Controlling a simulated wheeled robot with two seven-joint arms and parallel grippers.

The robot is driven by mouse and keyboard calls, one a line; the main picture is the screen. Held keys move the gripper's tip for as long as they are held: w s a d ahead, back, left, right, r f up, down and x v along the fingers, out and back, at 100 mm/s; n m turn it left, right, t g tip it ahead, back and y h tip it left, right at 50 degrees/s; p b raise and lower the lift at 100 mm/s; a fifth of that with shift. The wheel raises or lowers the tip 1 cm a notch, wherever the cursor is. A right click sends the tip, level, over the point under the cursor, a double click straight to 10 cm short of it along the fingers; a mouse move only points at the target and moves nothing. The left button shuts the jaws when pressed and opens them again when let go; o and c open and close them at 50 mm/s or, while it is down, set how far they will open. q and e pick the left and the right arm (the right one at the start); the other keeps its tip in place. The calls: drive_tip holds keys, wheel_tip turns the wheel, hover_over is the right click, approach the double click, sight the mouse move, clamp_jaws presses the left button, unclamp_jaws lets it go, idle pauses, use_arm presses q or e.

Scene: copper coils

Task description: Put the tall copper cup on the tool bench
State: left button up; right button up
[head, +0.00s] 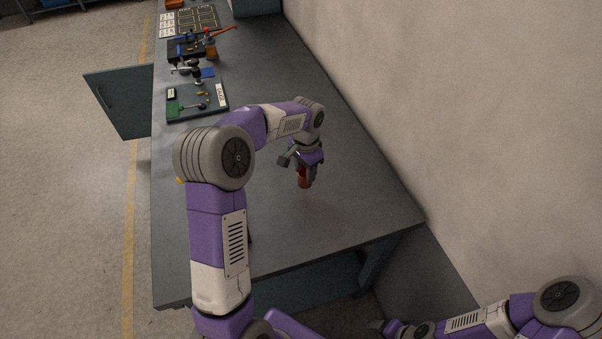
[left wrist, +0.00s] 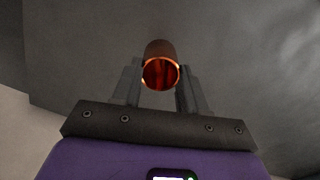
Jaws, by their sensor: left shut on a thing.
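The tall copper cup (head: 305,180) is at my left gripper (head: 302,167), over the near part of the grey tool bench (head: 330,220). In the left wrist view, the cup (left wrist: 160,65) stands between the two fingers of the left gripper (left wrist: 159,88), with its round open mouth facing the camera. The fingers are shut on its sides. I cannot tell whether its base touches the bench top. My right gripper (head: 385,327) shows only partly at the bottom edge, low beside the bench; its fingers are not clear.
A tool board (head: 197,101) with small tools lies farther back on the bench, with more tools and a bottle-like item (head: 211,50) behind it. A cabinet door (head: 120,103) stands open at left. A wall (head: 400,90) runs along the right. The bench's near part is clear.

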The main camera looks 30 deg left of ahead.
sight(305, 180)
use_arm(q)
drive_tip(key=shift+f+b, duration=0.5)
drive_tip(key=shift+f, duration=1.8)
drive_tip(key=shift+f, duration=0.15)
drive_tip(key=o, duration=1.1)
drive_tip(key=shift+c, duration=0.2)
wheel_tip(305, 180, up, 12)
drive_tip(key=p, duration=0.2)
drive_tip(key=shift+r+p, duration=0.2)
drive_tip(key=shift+p, duration=0.15)
drive_tip(key=shift+d+f, duration=0.1)
